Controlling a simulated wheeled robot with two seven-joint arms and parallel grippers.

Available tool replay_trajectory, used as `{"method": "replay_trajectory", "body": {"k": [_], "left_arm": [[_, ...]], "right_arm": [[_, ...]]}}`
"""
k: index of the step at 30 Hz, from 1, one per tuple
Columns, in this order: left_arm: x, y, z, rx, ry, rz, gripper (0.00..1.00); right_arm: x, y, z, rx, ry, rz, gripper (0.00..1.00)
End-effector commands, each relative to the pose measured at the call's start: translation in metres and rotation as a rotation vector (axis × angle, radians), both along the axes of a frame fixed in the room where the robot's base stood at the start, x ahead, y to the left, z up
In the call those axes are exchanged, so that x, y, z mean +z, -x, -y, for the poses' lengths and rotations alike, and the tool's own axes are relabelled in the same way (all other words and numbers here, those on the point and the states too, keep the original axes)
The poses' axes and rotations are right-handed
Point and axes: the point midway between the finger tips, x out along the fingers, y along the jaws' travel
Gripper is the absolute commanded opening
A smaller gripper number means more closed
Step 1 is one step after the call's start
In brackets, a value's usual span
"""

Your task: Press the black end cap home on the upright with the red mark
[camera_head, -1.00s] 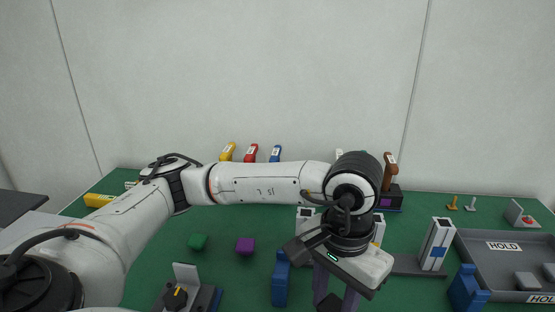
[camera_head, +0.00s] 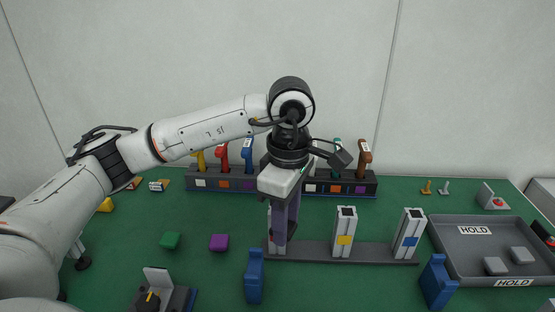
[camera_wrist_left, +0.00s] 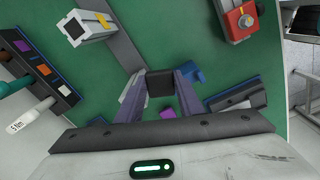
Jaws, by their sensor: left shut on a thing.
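My left gripper (camera_head: 285,232) points down, shut on the black end cap (camera_wrist_left: 160,86), which shows between its purple fingers in the left wrist view. In the head view the gripper is in front of the left upright (camera_head: 270,212) and hides most of it. A bit of red mark shows low on that upright. I cannot tell whether the cap touches it. The yellow-marked upright (camera_head: 344,222) and the blue-marked upright (camera_head: 408,228) stand to the right on the same grey base (camera_head: 375,255). My right gripper is not in view.
Behind is a dark rack (camera_head: 235,183) with several coloured handles. A grey HOLD tray (camera_head: 455,250) is at right. A grey fixture (camera_head: 160,285) is front left.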

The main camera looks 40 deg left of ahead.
Motion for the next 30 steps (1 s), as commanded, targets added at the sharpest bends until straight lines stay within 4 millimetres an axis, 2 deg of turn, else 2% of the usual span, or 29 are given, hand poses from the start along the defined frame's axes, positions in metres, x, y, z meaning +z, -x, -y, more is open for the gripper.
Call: {"method": "replay_trajectory", "body": {"k": [3, 18, 24, 30], "left_arm": [[0.014, -0.010, -0.009, 0.288, 0.002, 0.005, 0.12], [0.060, -0.044, -0.044, 1.500, 0.017, 0.016, 0.12], [0.071, -0.051, -0.054, 1.822, 0.018, 0.014, 0.12], [0.074, -0.054, -0.057, 1.942, 0.019, 0.012, 0.12]], "right_arm": [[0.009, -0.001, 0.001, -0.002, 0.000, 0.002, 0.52], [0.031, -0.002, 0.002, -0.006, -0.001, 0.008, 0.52], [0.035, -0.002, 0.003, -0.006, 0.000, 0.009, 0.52], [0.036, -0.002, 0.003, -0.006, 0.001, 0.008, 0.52]]}}
